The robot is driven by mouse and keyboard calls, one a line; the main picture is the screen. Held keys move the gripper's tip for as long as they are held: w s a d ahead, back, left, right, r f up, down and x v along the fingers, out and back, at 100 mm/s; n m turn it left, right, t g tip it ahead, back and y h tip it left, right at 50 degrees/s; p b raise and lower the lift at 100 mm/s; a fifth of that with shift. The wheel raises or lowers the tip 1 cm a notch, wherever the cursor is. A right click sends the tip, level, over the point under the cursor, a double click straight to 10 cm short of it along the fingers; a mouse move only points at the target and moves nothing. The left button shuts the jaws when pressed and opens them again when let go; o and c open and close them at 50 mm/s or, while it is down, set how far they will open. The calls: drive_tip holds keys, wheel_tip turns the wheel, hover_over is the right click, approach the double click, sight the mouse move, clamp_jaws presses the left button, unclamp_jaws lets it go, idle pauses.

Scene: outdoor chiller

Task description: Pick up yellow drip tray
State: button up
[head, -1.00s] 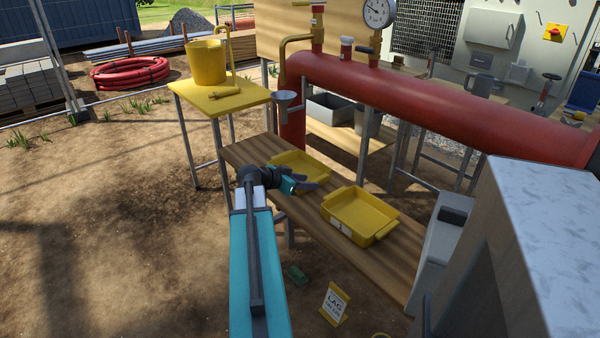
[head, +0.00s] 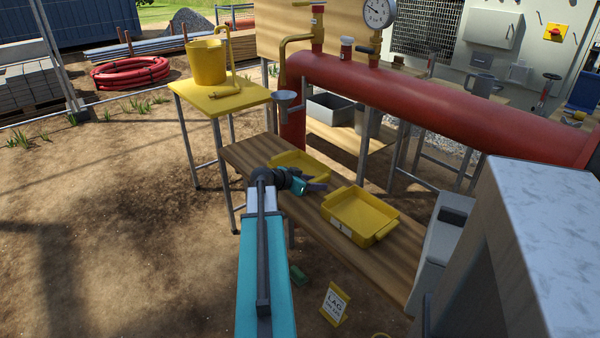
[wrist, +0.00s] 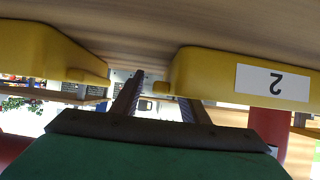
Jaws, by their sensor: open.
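Two yellow trays stand on the wooden bench. The nearer tray (head: 360,213) is fully in sight, with a white label on its side; the farther tray (head: 312,163) is partly hidden behind my gripper. My gripper (head: 318,187) is open and empty, low over the bench in the space between the trays. The wrist view looks upside down. In it my two fingers (wrist: 155,88) point into the gap, with one yellow tray (wrist: 45,60) at left and another, labelled 2 (wrist: 272,82), at right. I cannot tell whether a finger touches a tray.
The wooden bench (head: 385,255) has bare room near its right end, beside a grey box (head: 440,240). A long red pipe (head: 450,105) runs behind it. A yellow stand (head: 225,97) holds a yellow bucket (head: 206,62). A small yellow-and-white sign (head: 335,303) stands on the ground.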

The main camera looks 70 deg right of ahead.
clamp_jaws()
drive_tip(key=shift+r, duration=0.15)
drive_tip(key=shift+r, duration=1.15)
drive_tip(key=w+a, duration=0.1)
drive_tip(key=a, duration=0.3)
drive_tip(key=a+r, duration=0.1)
drive_tip(key=a, duration=0.3)
drive_tip(key=w+a+r, duration=0.1)
drive_tip(key=a, duration=0.4)
drive_tip(key=shift+w+r, duration=0.1)
drive_tip(key=shift+w, duration=0.2)
drive_tip(key=shift+w+b, duration=0.1)
drive_tip(key=shift+b, duration=1.1)
drive_tip(key=shift+w+a+b, duration=0.15)
drive_tip(key=shift+a+b, duration=0.05)
drive_tip(key=shift+b, duration=1.05)
